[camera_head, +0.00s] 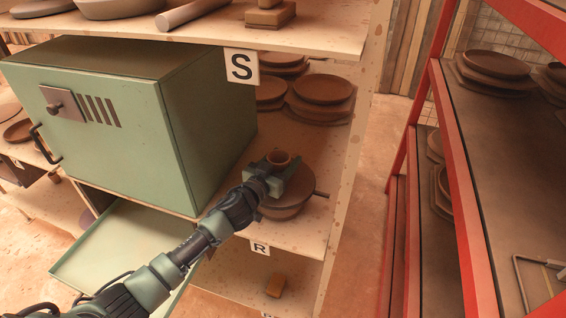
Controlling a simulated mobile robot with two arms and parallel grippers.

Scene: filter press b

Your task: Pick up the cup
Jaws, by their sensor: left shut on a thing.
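A small brown cup (278,158) shows its round open rim near the middle of the camera_head view. My left gripper (279,170) is shut on the cup, and its jaws hide the cup's lower part. The cup looks upright. It appears over a round brown dish (290,202) on the shelf labelled R; I cannot tell whether the two touch. My right gripper is not in view.
A green metal cabinet (210,120) stands just left of my left gripper on the same shelf. Stacked brown plates (322,92) sit behind. A board labelled S (241,67) hangs above. A red rack (455,170) stands right, across a clear floor gap.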

